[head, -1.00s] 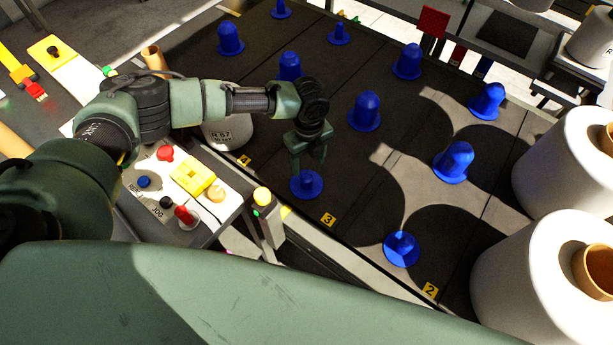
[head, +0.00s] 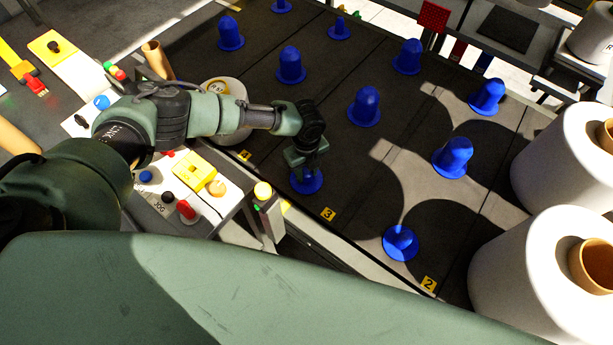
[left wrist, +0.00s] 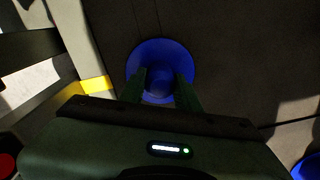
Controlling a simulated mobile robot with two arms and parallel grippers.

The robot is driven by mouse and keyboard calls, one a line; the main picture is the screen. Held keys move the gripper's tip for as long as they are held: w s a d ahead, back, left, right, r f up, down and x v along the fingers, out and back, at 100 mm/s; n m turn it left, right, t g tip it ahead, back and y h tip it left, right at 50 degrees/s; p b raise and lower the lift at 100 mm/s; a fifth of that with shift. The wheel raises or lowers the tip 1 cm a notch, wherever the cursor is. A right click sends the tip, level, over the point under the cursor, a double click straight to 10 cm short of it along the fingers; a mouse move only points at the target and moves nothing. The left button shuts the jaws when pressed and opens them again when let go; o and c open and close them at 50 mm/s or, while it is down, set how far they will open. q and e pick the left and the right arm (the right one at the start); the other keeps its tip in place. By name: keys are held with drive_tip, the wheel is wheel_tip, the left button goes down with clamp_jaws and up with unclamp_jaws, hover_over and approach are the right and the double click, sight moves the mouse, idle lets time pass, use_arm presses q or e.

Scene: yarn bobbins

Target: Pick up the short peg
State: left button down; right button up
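The short peg (head: 306,184) is blue with a wide round base and sits on the dark panel near the label 3. In the left wrist view its blue base (left wrist: 160,50) lies straight under my left gripper (left wrist: 160,88). The two green fingers are apart, one on each side of the peg's stub. I cannot tell whether they touch it. In the head view my left gripper (head: 307,168) points down over the peg and hides part of it. My right gripper is not in view.
Several taller blue pegs, such as one (head: 364,107) behind, stand on the panel (head: 350,190). Another low blue peg (head: 400,243) sits near label 2. Large white bobbins (head: 530,270) stand at right. A control box (head: 215,215) with buttons is at left.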

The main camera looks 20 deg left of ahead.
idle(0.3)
use_arm(q)
wheel_tip(320, 180, up, 20)
idle(0.5)
